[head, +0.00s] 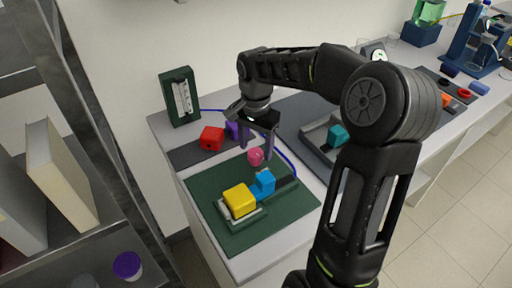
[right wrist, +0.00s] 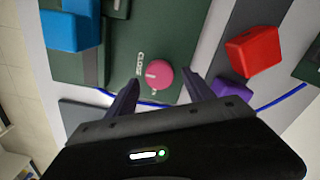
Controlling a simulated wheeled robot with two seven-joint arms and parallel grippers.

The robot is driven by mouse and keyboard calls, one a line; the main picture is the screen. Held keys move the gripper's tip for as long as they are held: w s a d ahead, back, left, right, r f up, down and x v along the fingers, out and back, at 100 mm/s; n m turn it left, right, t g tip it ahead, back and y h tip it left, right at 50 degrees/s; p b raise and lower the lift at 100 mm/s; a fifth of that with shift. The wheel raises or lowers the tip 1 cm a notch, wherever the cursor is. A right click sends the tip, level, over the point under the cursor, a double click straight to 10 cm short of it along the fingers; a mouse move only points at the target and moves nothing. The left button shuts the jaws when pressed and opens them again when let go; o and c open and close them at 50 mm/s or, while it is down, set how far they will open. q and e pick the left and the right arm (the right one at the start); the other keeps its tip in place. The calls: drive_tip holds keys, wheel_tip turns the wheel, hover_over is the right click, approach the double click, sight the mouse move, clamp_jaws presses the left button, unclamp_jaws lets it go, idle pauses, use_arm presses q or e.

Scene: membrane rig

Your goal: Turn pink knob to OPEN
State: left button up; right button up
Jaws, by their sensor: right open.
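The pink knob (head: 255,157) sits on the green board (head: 205,185). In the right wrist view the knob (right wrist: 159,74) is round, with a pale mark on its face and small white lettering beside it, too small to read for certain. My right gripper (head: 258,143) reaches in from above, its dark fingers pointing down at the knob. In the right wrist view the open gripper (right wrist: 162,86) has its fingertips apart, one toward each side of the knob. I cannot tell whether they touch it. My left gripper is not in view.
A yellow block (head: 239,200) and a blue block (head: 263,184) stand in front of the knob. A red block (head: 212,138) and a purple block (head: 232,130) lie behind it. A blue cable (head: 291,163) runs close by. A teal block (head: 337,135) sits in a grey tray.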

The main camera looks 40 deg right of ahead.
drive_tip(key=shift+f, duration=0.7)
clamp_jaws()
